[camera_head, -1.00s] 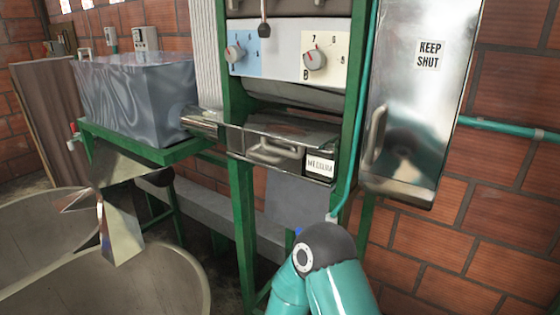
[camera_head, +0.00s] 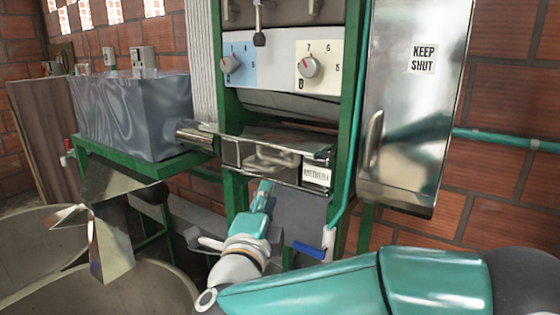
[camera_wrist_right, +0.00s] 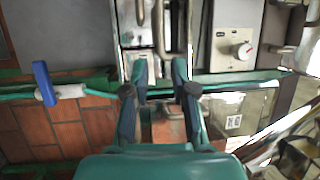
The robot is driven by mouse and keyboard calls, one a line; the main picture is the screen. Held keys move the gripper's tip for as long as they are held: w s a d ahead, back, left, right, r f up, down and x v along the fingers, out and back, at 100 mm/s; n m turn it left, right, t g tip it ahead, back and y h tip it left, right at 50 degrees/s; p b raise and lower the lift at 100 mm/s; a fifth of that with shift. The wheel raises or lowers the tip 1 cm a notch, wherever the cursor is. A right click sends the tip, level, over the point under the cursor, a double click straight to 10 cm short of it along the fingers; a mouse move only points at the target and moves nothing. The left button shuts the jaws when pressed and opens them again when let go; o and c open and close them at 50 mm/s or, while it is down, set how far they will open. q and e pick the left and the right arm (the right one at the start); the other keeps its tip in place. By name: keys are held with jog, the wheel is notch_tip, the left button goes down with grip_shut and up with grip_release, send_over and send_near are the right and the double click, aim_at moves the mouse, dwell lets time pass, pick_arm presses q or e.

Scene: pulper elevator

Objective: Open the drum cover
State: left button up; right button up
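No part is labelled as the drum cover. A polished metal front panel with a bar handle (camera_head: 268,156) and a small word label (camera_head: 316,176) sits below the dials in the green frame. A tall steel cover marked KEEP SHUT (camera_head: 400,150), with an upright handle (camera_head: 374,138), stands to its right. My right gripper (camera_head: 263,190) is just below the panel handle, apparently empty. In the right wrist view its fingers (camera_wrist_right: 160,75) are apart, with bar handles (camera_wrist_right: 165,30) beyond their tips; contact cannot be told. My left gripper is not in view.
A dial panel (camera_head: 309,66) is above. A teal pipe (camera_head: 345,150) runs down the green frame (camera_head: 230,190) to a blue valve lever (camera_head: 308,250). A grey tank (camera_head: 130,115) and large round vats (camera_head: 110,295) are at left. A brick wall closes the back.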

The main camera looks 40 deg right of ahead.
aim_at(279, 163)
jog(key=p+x, duration=0.3)
jog(key=x, duration=1)
jog(key=shift+d+f, duration=0.1)
jog(key=shift+d, duration=0.05)
jog(key=shift+w, duration=0.1)
grip_shut()
jog(key=shift+f, duration=0.1)
